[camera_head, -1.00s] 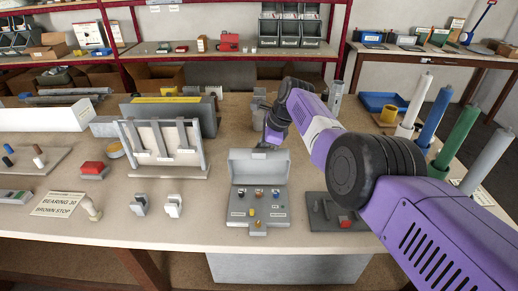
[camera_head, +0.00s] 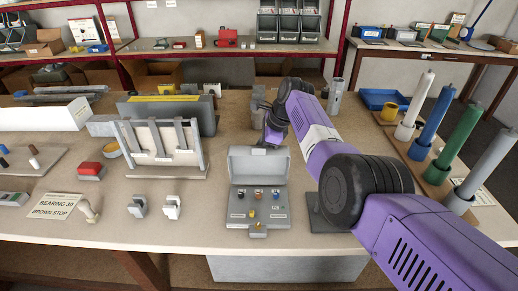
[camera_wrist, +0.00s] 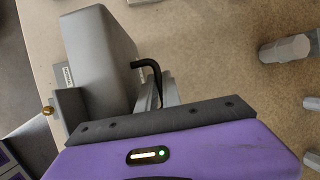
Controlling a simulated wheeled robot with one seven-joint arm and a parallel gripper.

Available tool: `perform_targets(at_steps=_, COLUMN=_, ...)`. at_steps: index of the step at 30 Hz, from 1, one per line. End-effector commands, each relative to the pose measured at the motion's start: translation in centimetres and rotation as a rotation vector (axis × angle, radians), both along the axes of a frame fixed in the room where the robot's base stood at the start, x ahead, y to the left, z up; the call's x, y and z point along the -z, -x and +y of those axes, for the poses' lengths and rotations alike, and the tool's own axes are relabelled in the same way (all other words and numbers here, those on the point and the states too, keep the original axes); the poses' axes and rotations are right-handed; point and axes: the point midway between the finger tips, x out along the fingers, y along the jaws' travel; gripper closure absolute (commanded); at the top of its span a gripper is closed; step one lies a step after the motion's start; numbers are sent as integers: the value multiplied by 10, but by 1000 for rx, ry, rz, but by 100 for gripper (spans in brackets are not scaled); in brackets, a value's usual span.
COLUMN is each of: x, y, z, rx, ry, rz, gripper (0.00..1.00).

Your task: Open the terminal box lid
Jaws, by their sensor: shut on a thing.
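The grey terminal box (camera_head: 242,208) stands on the bench, with coloured terminals on its face and a small brass-coloured part at its front. Its lid (camera_head: 259,167) stands raised at the back edge. In the wrist view the lid (camera_wrist: 100,50) is a grey slab at the left, with a black bent handle (camera_wrist: 151,66) beside its edge. My gripper (camera_head: 268,143) is behind the lid's top edge.
A grey rack (camera_head: 160,172) stands left of the box, with two small clips (camera_head: 172,207) in front of it. A dark pad (camera_head: 325,212) lies to the right, partly hidden by my arm. Coloured cylinders (camera_head: 431,122) stand farther right. The bench front is clear.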

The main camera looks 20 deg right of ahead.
Motion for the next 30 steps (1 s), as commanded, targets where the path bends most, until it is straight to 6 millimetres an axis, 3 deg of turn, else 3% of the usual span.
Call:
perform_targets(at_steps=11, x=2, y=1, z=-1, rx=2, ry=2, rz=3, gripper=100)
perform_targets(at_steps=12, x=2, y=1, z=-2, rx=2, ry=2, rz=3, gripper=85)
perform_targets(at_steps=13, x=2, y=1, z=-1, rx=1, ry=1, rz=3, gripper=82)
perform_targets(at_steps=23, x=-2, y=1, z=-1, rx=1, ry=0, rz=-1, gripper=82)
perform_targets(at_steps=30, x=-23, y=7, z=-8, rx=1, ry=1, rz=-1, gripper=82)
